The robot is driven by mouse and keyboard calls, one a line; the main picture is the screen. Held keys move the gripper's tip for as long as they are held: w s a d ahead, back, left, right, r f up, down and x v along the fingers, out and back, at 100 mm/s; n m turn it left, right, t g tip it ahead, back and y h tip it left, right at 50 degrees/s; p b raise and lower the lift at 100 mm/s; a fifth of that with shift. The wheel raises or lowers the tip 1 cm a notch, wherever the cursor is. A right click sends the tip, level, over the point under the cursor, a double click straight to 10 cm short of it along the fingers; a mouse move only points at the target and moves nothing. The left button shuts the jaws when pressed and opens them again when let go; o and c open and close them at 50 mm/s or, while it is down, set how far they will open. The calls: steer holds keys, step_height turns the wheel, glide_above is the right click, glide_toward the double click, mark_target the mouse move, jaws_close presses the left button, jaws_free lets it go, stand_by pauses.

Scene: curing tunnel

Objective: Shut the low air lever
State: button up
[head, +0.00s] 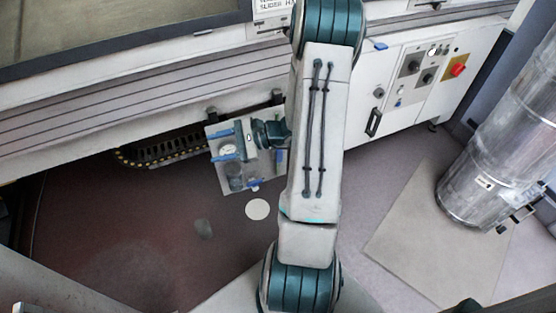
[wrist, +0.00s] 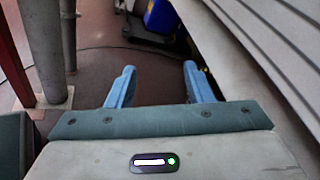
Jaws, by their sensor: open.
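A pale plate (head: 238,184) with a round gauge (head: 228,149) is low in front of the machine in the head view. A small blue part (head: 254,188) at its lower edge may be the low air lever, but it is too small to tell its position. My gripper (head: 212,148) is in front of this plate, its two blue fingers pointing left and covering part of it. In the wrist view my gripper (wrist: 159,68) is open, with nothing between the fingers. No lever can be made out in the wrist view.
The machine's slatted side (wrist: 250,50) runs close along the right in the wrist view. A grey post (wrist: 48,50) stands at left. A blue and dark device (wrist: 160,16) lies ahead. A cable chain (head: 165,150) and a metal cylinder (head: 495,150) show in the head view.

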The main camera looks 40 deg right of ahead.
steer(key=w+d+f+m+t+h+b, duration=0.25)
steer(key=d+f+m+t, duration=0.25)
steer(key=d+f, duration=0.3)
steer(key=m+t+h+b, duration=0.5)
steer(key=m+h+b, duration=0.3)
steer(key=m+h, duration=0.7)
glide_toward(280, 153)
steer(key=shift+g, duration=0.3)
steer(key=b+x, duration=0.2)
steer(key=x, duration=0.3)
steer(key=b+x, duration=0.2)
steer(key=x, duration=0.3)
steer(key=shift+w+r, duration=0.2)
steer(key=shift+w, duration=0.1)
jaws_close()
